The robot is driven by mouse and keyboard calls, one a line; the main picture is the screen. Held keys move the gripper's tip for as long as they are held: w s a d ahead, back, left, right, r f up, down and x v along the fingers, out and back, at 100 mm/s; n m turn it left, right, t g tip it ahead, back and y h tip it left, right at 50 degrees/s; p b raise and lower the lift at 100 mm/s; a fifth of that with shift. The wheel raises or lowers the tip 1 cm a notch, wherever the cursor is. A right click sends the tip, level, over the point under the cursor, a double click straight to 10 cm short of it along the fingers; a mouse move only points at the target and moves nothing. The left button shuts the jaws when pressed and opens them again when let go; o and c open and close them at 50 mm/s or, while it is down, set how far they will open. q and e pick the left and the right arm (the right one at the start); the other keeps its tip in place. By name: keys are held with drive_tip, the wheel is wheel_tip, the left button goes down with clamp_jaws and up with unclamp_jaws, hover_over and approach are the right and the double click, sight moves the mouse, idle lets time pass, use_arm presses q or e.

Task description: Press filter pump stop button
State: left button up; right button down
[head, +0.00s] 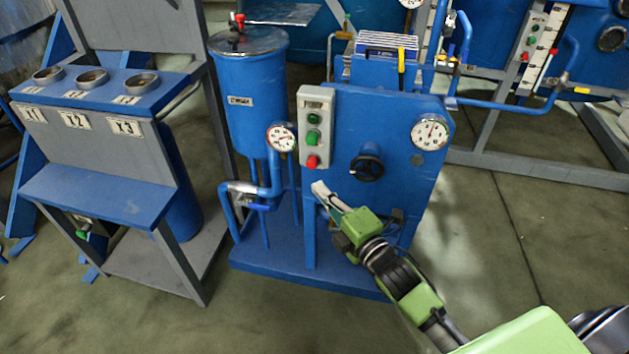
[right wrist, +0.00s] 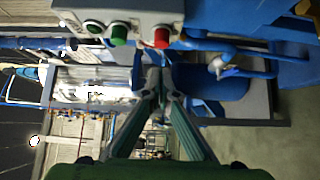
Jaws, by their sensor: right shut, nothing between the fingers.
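A grey control box (head: 316,118) is on the front of the blue filter pump unit (head: 345,140). It carries two green buttons, an upper one (head: 314,119) and a lower one (head: 313,137), with a red button (head: 312,162) at the bottom. My right gripper (head: 320,190) is shut and empty, its tips just below the red button in the head view. In the right wrist view the red button (right wrist: 161,38) is just above the closed fingertips (right wrist: 163,82), and I see no contact. My left gripper is not in view.
A black handwheel (head: 367,168) and a pressure gauge (head: 430,132) are right of the box. A second gauge (head: 281,137) and a blue tank (head: 250,90) are at its left. A stand (head: 110,195) with three cups is further left. The floor at right is clear.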

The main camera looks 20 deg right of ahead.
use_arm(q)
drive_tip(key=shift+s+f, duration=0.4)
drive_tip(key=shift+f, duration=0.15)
use_arm(e)
drive_tip(key=s+d, duration=0.1)
drive_tip(key=s, duration=0.5)
drive_tip(key=shift+s, duration=0.1)
